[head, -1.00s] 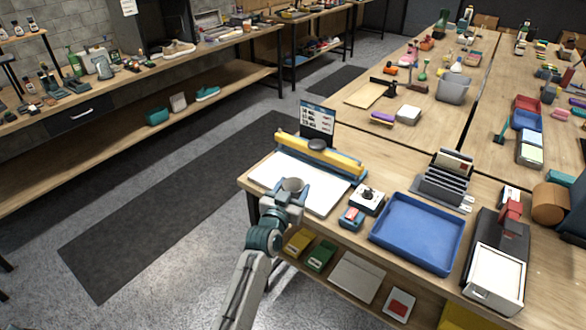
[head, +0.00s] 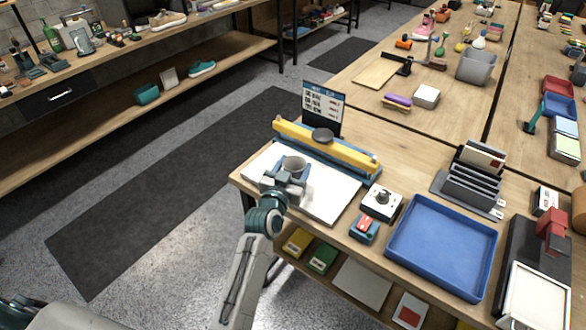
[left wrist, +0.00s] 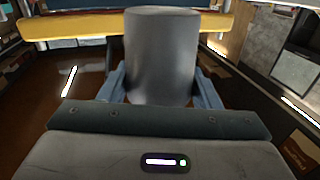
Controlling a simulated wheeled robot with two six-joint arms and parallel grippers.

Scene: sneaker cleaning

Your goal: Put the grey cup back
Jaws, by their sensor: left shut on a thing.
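The grey cup (head: 294,163) is held upright by my left gripper (head: 284,182), over the left part of the white board on the near table. The cup's open top faces up. In the left wrist view the grey cup (left wrist: 161,55) fills the middle, with a blue finger of the gripper (left wrist: 160,88) on each side of it. I cannot tell whether the cup's bottom touches the board. My right gripper is out of view.
A yellow and blue bar (head: 335,149) runs behind the white board (head: 330,196), with a dark round thing on it and a sign (head: 323,103) behind. A blue tray (head: 441,247), a white box (head: 382,201) and a small red-blue box (head: 364,229) stand to the right.

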